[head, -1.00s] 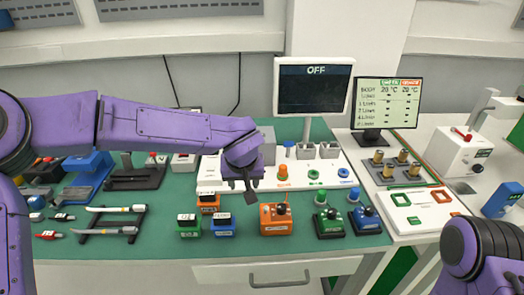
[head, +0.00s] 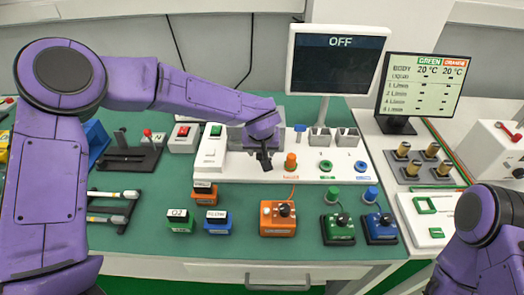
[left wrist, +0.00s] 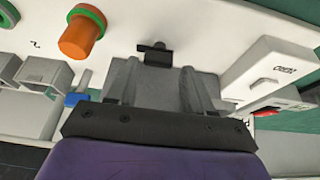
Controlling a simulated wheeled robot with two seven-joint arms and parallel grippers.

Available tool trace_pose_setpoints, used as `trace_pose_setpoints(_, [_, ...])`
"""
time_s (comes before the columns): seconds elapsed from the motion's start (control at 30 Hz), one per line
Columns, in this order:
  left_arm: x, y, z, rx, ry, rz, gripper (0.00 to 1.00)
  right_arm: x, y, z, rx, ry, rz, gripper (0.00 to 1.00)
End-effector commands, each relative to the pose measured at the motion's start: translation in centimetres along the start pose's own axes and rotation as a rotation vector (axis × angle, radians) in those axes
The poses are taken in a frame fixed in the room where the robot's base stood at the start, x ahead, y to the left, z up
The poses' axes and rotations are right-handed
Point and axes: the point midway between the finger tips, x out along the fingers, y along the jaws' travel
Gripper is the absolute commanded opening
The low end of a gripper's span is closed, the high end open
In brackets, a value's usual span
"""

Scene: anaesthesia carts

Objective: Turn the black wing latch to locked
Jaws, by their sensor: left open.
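The black wing latch (left wrist: 155,53) shows in the left wrist view as a small dark piece on the white panel (left wrist: 210,47). It lies just beyond the fingertips, roughly in line with the gap between them. My left gripper (left wrist: 158,85) is open, with its two grey fingers apart and nothing seen between them. In the head view my left gripper (head: 264,162) points down over the white panel (head: 235,170), left of the orange knob (head: 291,160). It covers the latch area there, so I cannot make out the latch's setting. My right gripper is out of view.
The orange knob stands near the latch in the left wrist view (left wrist: 82,36). A white switch box (head: 213,147) is left of the gripper. Orange (head: 278,218), green (head: 338,229) and blue (head: 380,227) boxes stand in front. A monitor (head: 335,60) reading OFF is behind.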

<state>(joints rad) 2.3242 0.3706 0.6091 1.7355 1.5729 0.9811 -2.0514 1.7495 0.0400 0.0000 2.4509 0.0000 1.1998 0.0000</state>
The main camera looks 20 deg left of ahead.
Motion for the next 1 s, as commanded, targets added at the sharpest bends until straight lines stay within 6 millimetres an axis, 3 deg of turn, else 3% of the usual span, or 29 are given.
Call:
trace_pose_setpoints(0.13, [1.8,0.1,0.0,0.001,0.0,0.001,0.51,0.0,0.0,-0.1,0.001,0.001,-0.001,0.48])
trace_pose_setpoints(0.43, [2.2,0.1,0.0,0.0,0.0,0.001,0.51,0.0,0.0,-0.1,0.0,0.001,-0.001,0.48])
trace_pose_setpoints(0.57, [2.1,0.1,0.0,0.001,0.001,0.001,0.1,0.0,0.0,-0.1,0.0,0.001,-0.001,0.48])
trace_pose_setpoints(1.0, [1.9,0.2,-0.1,-0.057,-0.001,-0.025,0.1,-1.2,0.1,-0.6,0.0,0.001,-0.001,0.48])
